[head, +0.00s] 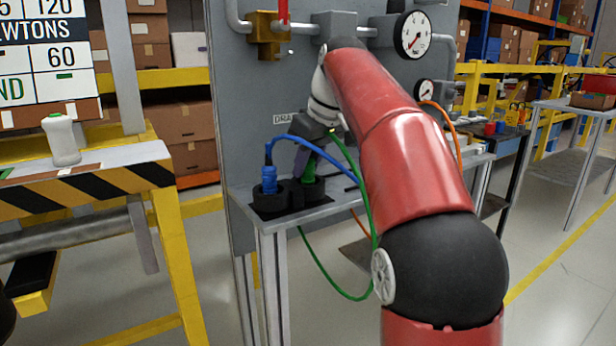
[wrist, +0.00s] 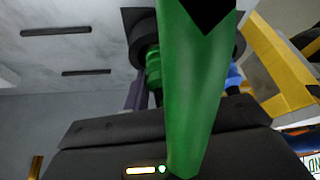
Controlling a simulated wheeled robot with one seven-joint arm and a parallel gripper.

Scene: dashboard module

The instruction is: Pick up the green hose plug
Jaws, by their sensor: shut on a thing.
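The green hose plug (head: 308,172) stands upright at the right black round holder (head: 306,192) on the small grey shelf. Its lower end is hidden by the holder. A green hose runs from it, down past my arm, and crosses close in front of the wrist camera (wrist: 195,85). The plug's ribbed green body shows behind that hose in the wrist view (wrist: 153,68). My gripper (head: 302,160) points down from above and is shut on the green hose plug. The hose and gripper body partly hide the grip in the wrist view.
A blue plug (head: 269,179) with a blue hose stands in the left black holder (head: 268,200), close beside. The grey panel (head: 235,110) with gauges and pipes rises behind. A striped workbench (head: 90,180) stands left. My arm hides the shelf's right part.

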